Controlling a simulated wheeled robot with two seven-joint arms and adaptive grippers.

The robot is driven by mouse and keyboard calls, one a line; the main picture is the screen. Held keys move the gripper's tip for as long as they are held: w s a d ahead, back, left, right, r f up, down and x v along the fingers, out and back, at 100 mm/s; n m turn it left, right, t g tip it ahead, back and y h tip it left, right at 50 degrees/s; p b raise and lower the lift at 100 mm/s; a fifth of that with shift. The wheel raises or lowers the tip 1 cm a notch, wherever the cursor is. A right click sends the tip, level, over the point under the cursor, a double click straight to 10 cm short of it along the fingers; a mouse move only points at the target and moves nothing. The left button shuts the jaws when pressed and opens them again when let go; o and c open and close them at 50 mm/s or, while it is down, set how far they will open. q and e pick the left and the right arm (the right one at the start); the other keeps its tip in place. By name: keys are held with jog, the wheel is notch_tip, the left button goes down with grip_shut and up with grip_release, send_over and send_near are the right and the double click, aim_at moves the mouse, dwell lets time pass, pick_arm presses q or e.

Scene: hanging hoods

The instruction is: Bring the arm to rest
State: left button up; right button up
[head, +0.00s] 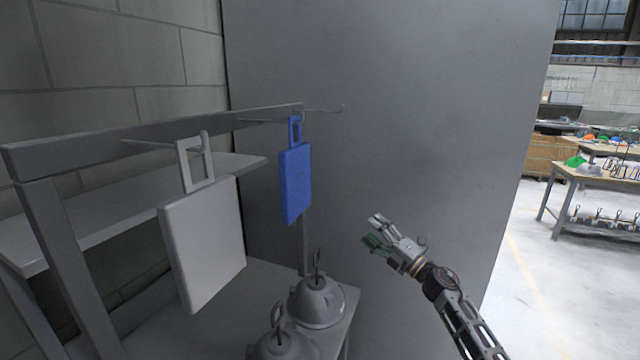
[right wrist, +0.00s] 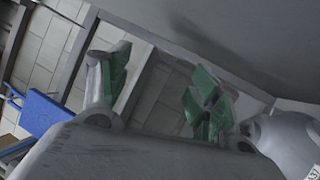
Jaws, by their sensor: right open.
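My right gripper (head: 377,231) is open and empty in the head view, in front of the grey wall panel and to the right of the rack. In the right wrist view its two fingers with green pads (right wrist: 160,95) stand apart with nothing between them. The blue one also shows at the left edge of the right wrist view (right wrist: 42,112). My left gripper is not in view.
The grey rack (head: 80,140) has a shelf with two grey dome-shaped hoods (head: 317,303) below the hanging ones. An empty hook (head: 328,109) sticks out near the bar's end. A grey panel (head: 420,120) stands behind. Open floor and a workbench (head: 600,178) lie far right.

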jog(key=s+d+f+m+h, duration=0.1)
jog(key=d+f+m+h, duration=0.2)
jog(key=f, duration=0.6)
jog(key=d+f+m+t+h, duration=0.15)
jog(key=f+m, duration=0.25)
jog(key=f, duration=0.5)
jog(key=s+d+f+m+g+h, duration=0.1)
jog(key=d+f+m+h, duration=0.2)
jog(key=f, duration=0.6)
jog(key=s+d+f+m+g+h, duration=0.2)
jog(key=s+f+m, duration=0.35)
jog(key=f, duration=0.75)
jog(key=s+d+f+m+g+h, duration=0.1)
jog(key=s+f+m+g+h, duration=0.15)
jog(key=s+f, duration=0.8)
jog(key=s+d+f+m+g+h, duration=0.15)
jog(key=s+f+m+g, duration=0.3)
jog(key=s+f, duration=1.7)
jog(key=s+a+f+m+g, duration=0.1)
jog(key=s+f+g, duration=0.2)
jog(key=s, duration=1.1)
jog(key=s+f+m+g+h, duration=0.1)
jog(key=s+f, duration=0.4)
jog(key=s, duration=1)
jog(key=shift+a+f+m+g, duration=0.35)
jog(key=shift+f+m+g, duration=0.1)
jog(key=shift+g, duration=0.6)
